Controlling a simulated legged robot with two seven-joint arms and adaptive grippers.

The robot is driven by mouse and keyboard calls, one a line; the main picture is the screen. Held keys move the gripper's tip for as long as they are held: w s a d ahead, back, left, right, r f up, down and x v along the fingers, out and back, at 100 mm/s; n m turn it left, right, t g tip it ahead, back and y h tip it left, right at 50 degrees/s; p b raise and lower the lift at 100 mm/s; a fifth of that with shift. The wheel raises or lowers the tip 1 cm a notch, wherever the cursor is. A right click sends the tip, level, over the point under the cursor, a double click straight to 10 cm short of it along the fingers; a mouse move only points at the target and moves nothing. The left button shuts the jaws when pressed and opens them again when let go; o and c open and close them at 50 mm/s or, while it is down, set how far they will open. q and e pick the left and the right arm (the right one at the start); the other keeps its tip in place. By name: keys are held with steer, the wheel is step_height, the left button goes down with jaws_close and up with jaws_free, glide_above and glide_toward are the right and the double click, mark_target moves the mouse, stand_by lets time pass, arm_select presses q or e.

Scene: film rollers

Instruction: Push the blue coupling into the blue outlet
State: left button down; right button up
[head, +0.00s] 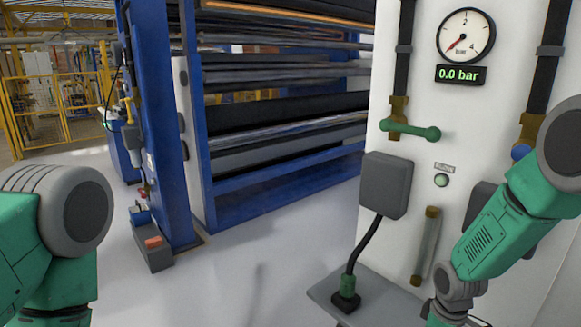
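On the white panel (400,240), a small blue part (521,152) sits at the lower end of the right pipe's brass fitting. My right arm partly covers it, and I cannot tell whether it is an outlet or a valve handle end. I cannot make out a blue coupling. My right arm comes in from the right and reaches down in front of the panel; its gripper is below the picture's lower edge. My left arm is at the lower left, and its gripper is out of view.
A gauge (465,36) sits above a display (460,75) reading 0.0 bar. A green handle (410,130) is on the left pipe. A grey box (386,185) has a cable running to a green-topped plug (346,292) on a grey shelf (385,298). A blue roller rack (280,195) stands behind open floor.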

steer(key=shift+d, duration=0.1)
stand_by(0.3)
jaws_close()
steer(key=shift+p, duration=0.3)
steer(key=shift+r, duration=0.15)
steer(key=shift+r+p, duration=2.55)
steer(key=shift+r, duration=0.3)
